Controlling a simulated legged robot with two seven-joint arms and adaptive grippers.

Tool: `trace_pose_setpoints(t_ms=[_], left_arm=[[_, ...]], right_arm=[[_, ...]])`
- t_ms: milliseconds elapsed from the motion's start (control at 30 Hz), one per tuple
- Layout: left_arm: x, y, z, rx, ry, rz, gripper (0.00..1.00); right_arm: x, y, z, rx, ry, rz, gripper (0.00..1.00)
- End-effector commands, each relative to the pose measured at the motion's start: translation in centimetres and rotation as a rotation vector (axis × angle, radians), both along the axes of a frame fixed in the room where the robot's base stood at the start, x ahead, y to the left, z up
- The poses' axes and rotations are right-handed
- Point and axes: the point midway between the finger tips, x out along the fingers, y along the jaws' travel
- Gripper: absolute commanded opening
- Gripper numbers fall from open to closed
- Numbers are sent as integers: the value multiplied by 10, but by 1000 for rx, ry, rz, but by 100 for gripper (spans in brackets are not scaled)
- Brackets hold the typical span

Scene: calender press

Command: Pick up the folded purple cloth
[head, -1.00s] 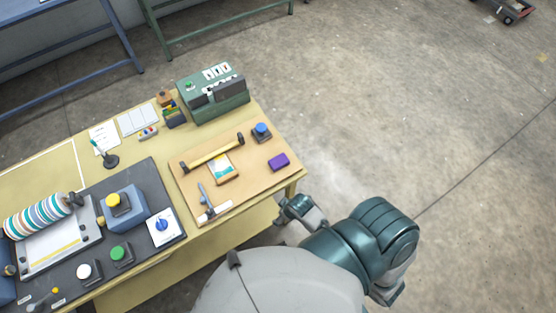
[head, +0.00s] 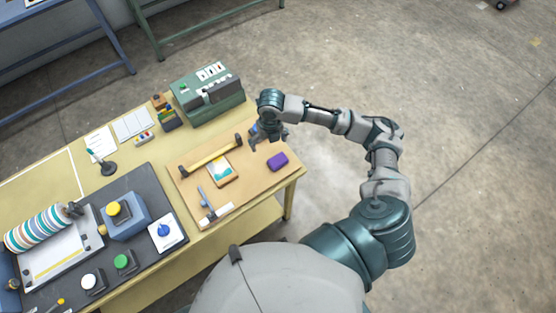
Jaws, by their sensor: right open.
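The folded purple cloth (head: 278,161) is a small purple block lying on the tan board (head: 195,189) near the right end of the table. My right gripper (head: 268,147) is open and empty. In the picture it shows just above and left of the cloth, with its fingers pointing down. I see a small gap between the fingers and the cloth. How high the gripper is over the board is hard to tell. My left gripper is not in view.
A blue-topped object (head: 253,128) is partly hidden behind my right gripper. A green machine (head: 208,98) stands behind. The floor to the right is clear.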

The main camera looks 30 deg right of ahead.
Motion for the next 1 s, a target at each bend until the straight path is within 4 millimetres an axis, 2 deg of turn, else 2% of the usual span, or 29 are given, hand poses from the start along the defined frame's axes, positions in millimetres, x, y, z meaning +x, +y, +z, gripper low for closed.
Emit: trace_pose_setpoints(t_ms=[33, 100, 200, 267, 700, 1000], left_arm=[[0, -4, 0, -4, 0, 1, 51], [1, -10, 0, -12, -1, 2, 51], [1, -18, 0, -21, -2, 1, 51], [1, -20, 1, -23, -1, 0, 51], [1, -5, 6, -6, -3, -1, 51], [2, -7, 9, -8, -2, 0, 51]], right_arm=[[4, -13, 14, -26, 6, 66, 100], [6, -23, 25, -45, 22, 145, 100], [6, -30, 31, -55, 37, 204, 100], [5, -30, 26, -58, 42, 216, 100], [5, -32, -69, -54, 42, 215, 100], [5, -31, -97, -53, 41, 215, 100]])
